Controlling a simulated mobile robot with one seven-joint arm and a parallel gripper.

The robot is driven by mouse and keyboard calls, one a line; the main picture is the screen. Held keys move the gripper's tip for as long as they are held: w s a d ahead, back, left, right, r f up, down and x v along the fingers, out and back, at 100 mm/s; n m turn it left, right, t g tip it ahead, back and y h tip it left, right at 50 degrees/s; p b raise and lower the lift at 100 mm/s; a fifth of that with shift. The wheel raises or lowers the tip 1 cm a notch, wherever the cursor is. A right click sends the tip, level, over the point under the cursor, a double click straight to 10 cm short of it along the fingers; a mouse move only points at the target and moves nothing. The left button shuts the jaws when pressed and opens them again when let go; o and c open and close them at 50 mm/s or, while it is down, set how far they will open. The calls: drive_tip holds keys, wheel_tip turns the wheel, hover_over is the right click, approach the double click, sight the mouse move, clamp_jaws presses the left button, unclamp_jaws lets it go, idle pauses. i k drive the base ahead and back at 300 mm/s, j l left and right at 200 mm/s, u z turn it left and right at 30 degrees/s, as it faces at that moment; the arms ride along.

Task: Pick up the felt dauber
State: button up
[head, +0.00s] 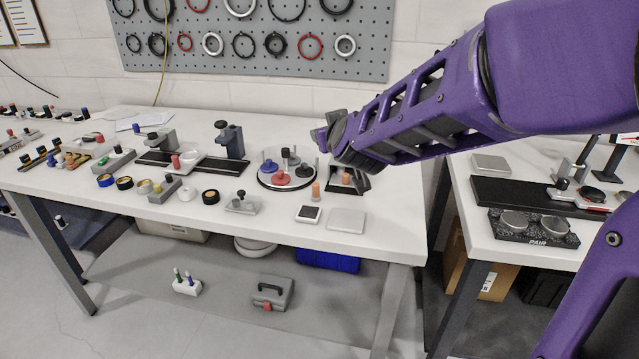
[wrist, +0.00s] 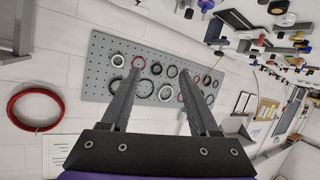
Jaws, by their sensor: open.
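A small peach-orange cylinder (head: 316,190) stands upright near the front of the white workbench (head: 390,225); it may be the felt dauber, but it is too small to be sure. A similar peach piece (head: 346,178) shows in a dark tray, partly hidden by my gripper (head: 342,150). My gripper is over the bench's right part, up and behind the standing cylinder in the picture. In the wrist view my gripper (wrist: 162,80) is open, with nothing between its fingers, and faces the wall. No dauber can be made out there.
A round tray (head: 265,183) with coloured knobbed pieces is left of the peach cylinder. A dark-faced square (head: 308,214) and a grey plate (head: 346,221) lie in front. A pegboard with rings (head: 250,40) hangs behind. A second bench (head: 545,200) stands right.

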sight(316, 197)
drive_tip(key=i+j+z, duration=0.3)
drive_tip(key=j, duration=0.3)
drive_tip(key=i+j+z, duration=0.15)
drive_tip(key=j, duration=0.2)
drive_tip(key=i+j+z, duration=0.1)
drive_tip(key=j, duration=0.25)
drive_tip(key=i, duration=0.05)
